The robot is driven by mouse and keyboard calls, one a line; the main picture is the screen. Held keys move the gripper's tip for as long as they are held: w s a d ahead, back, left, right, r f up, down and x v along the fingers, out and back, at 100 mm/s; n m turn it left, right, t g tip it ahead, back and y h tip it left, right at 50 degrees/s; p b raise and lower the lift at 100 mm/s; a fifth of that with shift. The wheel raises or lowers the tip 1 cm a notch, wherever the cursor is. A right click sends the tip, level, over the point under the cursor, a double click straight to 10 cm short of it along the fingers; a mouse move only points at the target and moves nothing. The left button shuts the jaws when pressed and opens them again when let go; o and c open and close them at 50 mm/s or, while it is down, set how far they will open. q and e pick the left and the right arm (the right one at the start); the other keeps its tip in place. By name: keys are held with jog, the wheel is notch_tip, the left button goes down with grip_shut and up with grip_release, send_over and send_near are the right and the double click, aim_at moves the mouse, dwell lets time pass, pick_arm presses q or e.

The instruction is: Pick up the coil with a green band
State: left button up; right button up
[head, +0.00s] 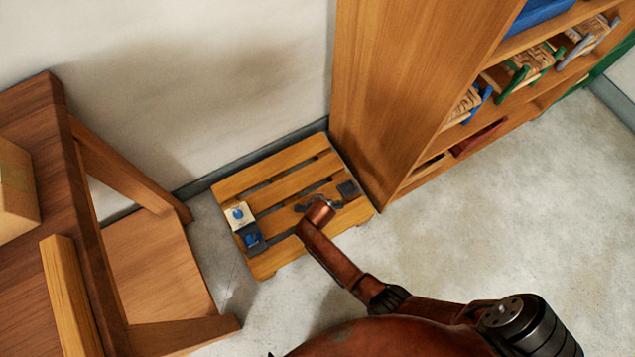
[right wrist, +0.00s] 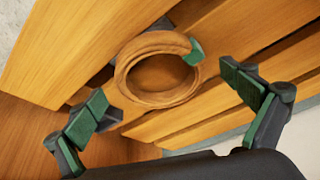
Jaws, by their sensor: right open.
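The tan coil with a green band (right wrist: 127,86) lies on a wooden slatted pallet (right wrist: 60,50) in the right wrist view. Its green band is at its upper right. My right gripper (right wrist: 163,88) is open, with one green-padded finger on each side of the coil and visible gaps between. In the head view my right gripper (head: 319,205) is low over the right part of the pallet (head: 262,192), and I cannot make out the coil there. My left gripper is not in view.
A white block (head: 239,215) and a dark block (head: 252,238), both with blue marks, sit at the pallet's left. A small dark object (head: 347,190) is at its right. A wooden shelf unit (head: 405,80) stands right of the pallet; wooden furniture (head: 150,260) stands left. Floor at right is clear.

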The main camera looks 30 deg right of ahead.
jog(key=shift+c, duration=0.5)
jog(key=c, duration=1.2)
jog(key=shift+r, duration=0.15)
